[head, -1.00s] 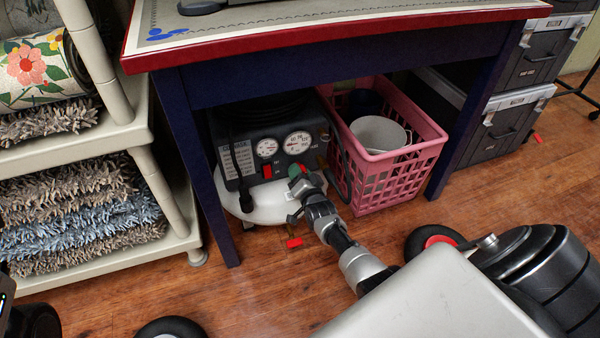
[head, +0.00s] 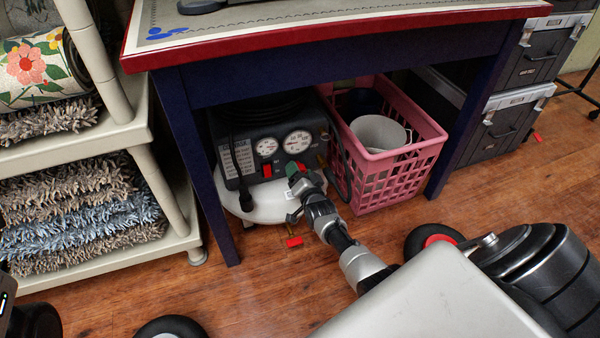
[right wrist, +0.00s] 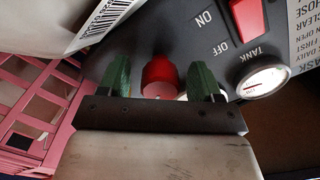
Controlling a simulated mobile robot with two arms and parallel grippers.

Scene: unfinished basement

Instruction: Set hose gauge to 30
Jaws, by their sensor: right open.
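The air compressor (head: 243,165) stands under the table, with two round white gauges on its dark panel. The right gauge (head: 297,142) and the left gauge (head: 266,148) are too small to read in the head view. A red knob (right wrist: 159,76) sits between the green fingertips of my right gripper (right wrist: 158,84), which also shows in the head view (head: 303,176). The gripper is open around the knob, with gaps on both sides. My left gripper is not in view.
A red ON/OFF switch (right wrist: 247,18) is near the gauges. The white tank (head: 268,204) lies below the panel. A pink basket (head: 400,172) stands close on the right. The blue table leg (head: 205,175) is on the left, and the tabletop overhangs.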

